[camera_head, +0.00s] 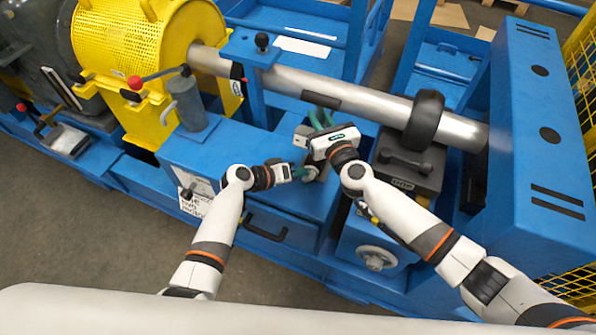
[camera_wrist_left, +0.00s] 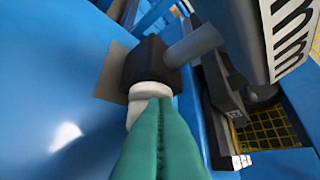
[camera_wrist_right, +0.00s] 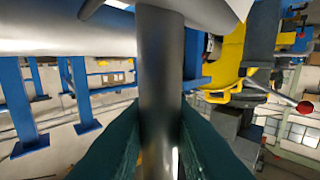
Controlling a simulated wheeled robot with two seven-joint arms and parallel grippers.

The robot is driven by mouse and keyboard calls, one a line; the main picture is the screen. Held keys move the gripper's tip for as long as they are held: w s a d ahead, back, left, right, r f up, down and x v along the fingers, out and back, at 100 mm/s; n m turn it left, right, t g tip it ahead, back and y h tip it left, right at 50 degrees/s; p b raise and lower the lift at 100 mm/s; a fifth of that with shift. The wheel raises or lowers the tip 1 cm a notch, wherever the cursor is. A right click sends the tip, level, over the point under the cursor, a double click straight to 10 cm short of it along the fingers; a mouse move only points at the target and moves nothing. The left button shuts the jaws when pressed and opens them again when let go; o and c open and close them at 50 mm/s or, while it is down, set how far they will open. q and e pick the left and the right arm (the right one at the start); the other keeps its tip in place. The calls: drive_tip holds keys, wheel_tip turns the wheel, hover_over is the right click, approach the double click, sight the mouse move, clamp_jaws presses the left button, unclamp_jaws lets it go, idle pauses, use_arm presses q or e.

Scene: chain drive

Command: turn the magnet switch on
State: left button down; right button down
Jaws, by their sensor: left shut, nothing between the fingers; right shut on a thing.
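In the left wrist view a dark block (camera_wrist_left: 150,62) stands against the blue surface, with a pale switch knob (camera_wrist_left: 148,92) on its near face. A grey rod (camera_wrist_left: 193,42) comes out of the block. My left gripper (camera_head: 300,172) is shut and empty. Its green fingertips (camera_wrist_left: 153,108) are at the knob and overlap it; I cannot tell whether they press on it. The knob (camera_head: 311,173) shows small in the head view. My right gripper (camera_head: 322,117) is shut on a dark grey rod (camera_wrist_right: 160,70), which stands between its green fingers. The right wrist hides most of the block in the head view.
A long steel shaft (camera_head: 380,103) with a black ring (camera_head: 425,118) runs behind my right gripper. A grey block with a black handle (camera_head: 408,165) stands to the right. A yellow guard (camera_head: 150,50) and red-knobbed levers (camera_head: 135,83) are at the left.

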use_arm(q)
drive_tip(key=shift+s+d+r+m+y, duration=0.15)
drive_tip(key=shift+d+m+y, duration=0.15)
drive_tip(key=shift+m+y, duration=0.25)
drive_tip(key=shift+s+d+r+m+y, duration=0.15)
drive_tip(key=shift+d+m+y, duration=0.5)
drive_tip(key=shift+y, duration=0.6)
drive_tip(key=shift+s+d+t, duration=0.1)
drive_tip(key=shift+d+t, duration=0.2)
drive_tip(key=shift+s+d, duration=0.1)
drive_tip(key=shift+d, duration=0.25)
drive_tip(key=shift+r, duration=0.1)
drive_tip(key=shift+r, duration=0.7)
drive_tip(key=v, duration=1.2)
use_arm(e)
drive_tip(key=c, duration=1.2)
unclamp_jaws()
